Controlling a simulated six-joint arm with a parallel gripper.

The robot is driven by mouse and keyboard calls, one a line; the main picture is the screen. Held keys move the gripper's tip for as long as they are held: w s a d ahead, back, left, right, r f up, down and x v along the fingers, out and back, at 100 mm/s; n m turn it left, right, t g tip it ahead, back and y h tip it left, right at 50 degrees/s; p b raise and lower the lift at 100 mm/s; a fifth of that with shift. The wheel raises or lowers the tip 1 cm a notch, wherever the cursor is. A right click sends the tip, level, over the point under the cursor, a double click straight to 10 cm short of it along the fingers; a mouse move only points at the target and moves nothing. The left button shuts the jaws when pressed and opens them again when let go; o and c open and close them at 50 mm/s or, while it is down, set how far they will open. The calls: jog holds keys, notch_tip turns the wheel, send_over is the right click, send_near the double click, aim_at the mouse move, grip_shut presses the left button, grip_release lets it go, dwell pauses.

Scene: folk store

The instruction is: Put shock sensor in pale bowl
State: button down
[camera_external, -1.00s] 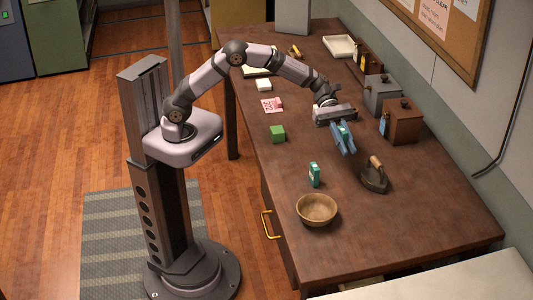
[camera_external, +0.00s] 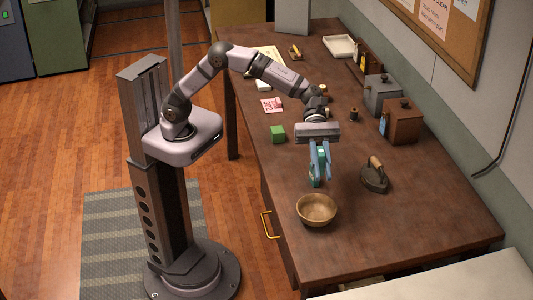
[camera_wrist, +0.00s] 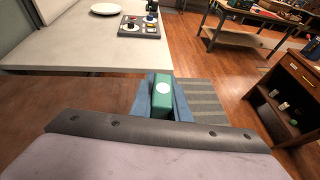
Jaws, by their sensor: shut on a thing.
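My gripper (camera_external: 320,178) is shut on a small green box with a white round face, taken as the shock sensor (camera_wrist: 161,98); it shows between the blue fingers in the wrist view. In the external view the fingers mostly hide it. My gripper points down over the table, just behind the pale bowl (camera_external: 317,220). The bowl is round, tan and wood-like, near the table's front left edge, and looks empty. It is not seen in the wrist view.
An old iron (camera_external: 375,177) stands right of my gripper. A green cube (camera_external: 277,134) and pink paper (camera_external: 271,105) lie farther back. The table right of the bowl is clear.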

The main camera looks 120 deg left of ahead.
jog(key=shift+w+a+n+t+y, duration=0.6)
jog(key=shift+w+a+n+t, duration=0.25)
jog(key=shift+a, duration=0.2)
send_over(326, 217)
jog(key=shift+f, duration=5.45)
jog(key=shift+f, duration=0.1)
jog(key=shift+f+b, duration=0.3)
jog(key=shift+f, duration=0.05)
jog(key=c, duration=1.7)
grip_release()
jog(key=shift+r, duration=0.1)
